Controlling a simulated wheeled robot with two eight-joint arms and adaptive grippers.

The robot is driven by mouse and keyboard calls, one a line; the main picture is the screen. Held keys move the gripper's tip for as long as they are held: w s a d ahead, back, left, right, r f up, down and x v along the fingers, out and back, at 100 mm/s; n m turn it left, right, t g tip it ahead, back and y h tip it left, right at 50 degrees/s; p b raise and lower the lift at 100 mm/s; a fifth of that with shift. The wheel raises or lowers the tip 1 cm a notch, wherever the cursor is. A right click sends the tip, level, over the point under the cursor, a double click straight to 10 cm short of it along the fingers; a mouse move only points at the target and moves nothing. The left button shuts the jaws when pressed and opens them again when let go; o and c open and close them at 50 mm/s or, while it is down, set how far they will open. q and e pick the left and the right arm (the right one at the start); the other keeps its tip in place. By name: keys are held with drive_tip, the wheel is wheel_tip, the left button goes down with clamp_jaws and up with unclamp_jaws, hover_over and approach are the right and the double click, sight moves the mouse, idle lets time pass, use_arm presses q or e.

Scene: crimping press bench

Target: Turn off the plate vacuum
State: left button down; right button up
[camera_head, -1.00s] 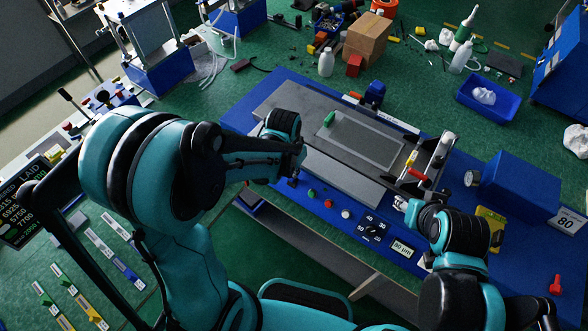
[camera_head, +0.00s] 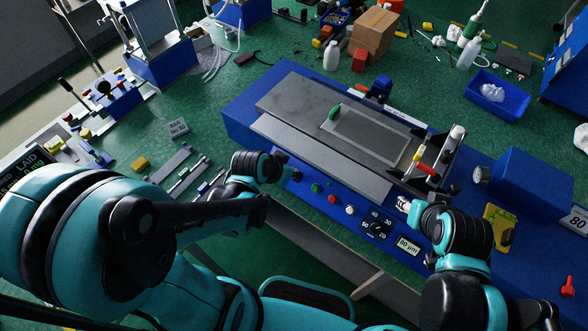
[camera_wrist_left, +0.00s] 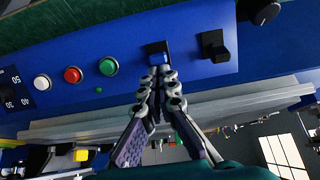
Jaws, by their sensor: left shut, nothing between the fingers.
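The blue coater (camera_head: 265,147) has a grey plate (camera_head: 292,92) and a front control panel. In the left wrist view, the panel shows a rocker switch with a blue face (camera_wrist_left: 158,57) and, beside it, a black switch (camera_wrist_left: 214,46). No readable label shows which one is the vacuum's. My left gripper (camera_wrist_left: 159,77) is shut and empty, its tips right at the blue-faced switch; contact is unclear. In the head view my left gripper (camera_head: 291,173) is at the panel's left part. My right gripper (camera_head: 403,203) is near the coater's right end; its opening is too small to judge.
Green (camera_head: 316,188), red (camera_head: 332,199) and white (camera_head: 350,210) buttons, a dial (camera_head: 375,228) and an 80 µm display (camera_head: 406,245) line the panel. A green object (camera_head: 334,111) rests on the plate. A red-handled part (camera_head: 426,169) is at its right.

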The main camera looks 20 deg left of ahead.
use_arm(q)
drive_tip(key=shift+s+a+f+t, duration=0.1)
drive_tip(key=shift+s+f+t, duration=0.15)
drive_tip(key=shift+t, duration=0.05)
drive_tip(key=shift+r, duration=0.1)
use_arm(e)
drive_tip(key=shift+f, duration=0.3)
use_arm(q)
drive_tip(key=shift+s+a+r, duration=0.1)
drive_tip(key=shift+s+a, duration=0.15)
drive_tip(key=shift+s, duration=0.5)
use_arm(e)
drive_tip(key=shift+r, duration=0.15)
